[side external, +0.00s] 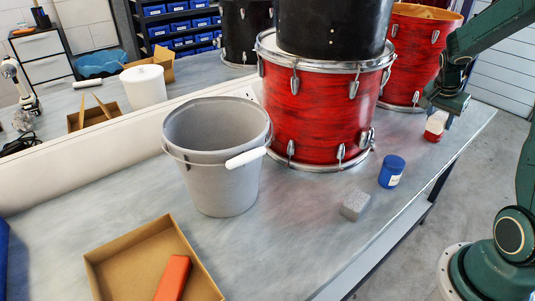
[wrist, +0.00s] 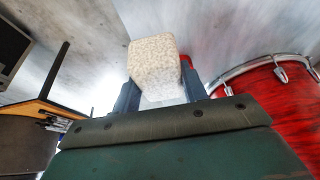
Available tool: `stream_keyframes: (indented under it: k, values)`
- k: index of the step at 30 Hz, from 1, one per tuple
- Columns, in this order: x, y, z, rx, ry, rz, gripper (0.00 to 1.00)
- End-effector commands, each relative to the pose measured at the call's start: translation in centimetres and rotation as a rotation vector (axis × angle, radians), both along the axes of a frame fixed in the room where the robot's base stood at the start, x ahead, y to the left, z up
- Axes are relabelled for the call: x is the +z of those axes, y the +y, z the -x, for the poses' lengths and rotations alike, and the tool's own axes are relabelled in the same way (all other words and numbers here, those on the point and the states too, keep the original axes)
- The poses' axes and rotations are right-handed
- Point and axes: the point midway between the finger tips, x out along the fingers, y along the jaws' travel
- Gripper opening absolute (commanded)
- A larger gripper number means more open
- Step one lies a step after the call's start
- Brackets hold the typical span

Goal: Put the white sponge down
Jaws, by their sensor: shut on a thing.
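My gripper (side external: 441,113) is over the right end of the bench, beside the red drums, and points down. It is shut on the white sponge (wrist: 155,68), a pale speckled block that fills the gap between the two fingers (wrist: 157,92) in the wrist view. In the side view only a small pale part of the sponge (side external: 439,117) shows below the gripper, close to a small red jar (side external: 433,136). I cannot tell whether sponge and jar touch. In the wrist view a bit of red shows just behind the sponge.
A blue jar (side external: 391,172) and a grey sponge block (side external: 354,206) stand near the bench's front edge. A grey bucket (side external: 222,185) and a cardboard tray (side external: 110,264) with an orange-red block (side external: 173,277) are to the left. Red drums (side external: 312,115) stand behind.

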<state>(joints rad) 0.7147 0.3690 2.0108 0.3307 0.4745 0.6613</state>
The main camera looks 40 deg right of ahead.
Motion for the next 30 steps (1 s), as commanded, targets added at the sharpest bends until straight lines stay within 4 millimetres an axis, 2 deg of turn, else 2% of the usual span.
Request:
stream_keyframes:
  k: [1, 6, 12, 23, 30]
  values:
    - [-1.1, 0.1, 0.1, 0.000, 0.003, -0.004, 0.22]
    - [-4.4, 0.1, 0.1, 0.000, 0.002, -0.004, 0.22]
    - [-7.1, 0.0, 0.0, 0.000, 0.001, -0.002, 0.22]
    - [-8.0, 0.0, 0.0, 0.000, -0.001, 0.000, 0.22]
    - [-10.1, 0.0, 0.0, 0.001, 0.001, -0.002, 0.22]
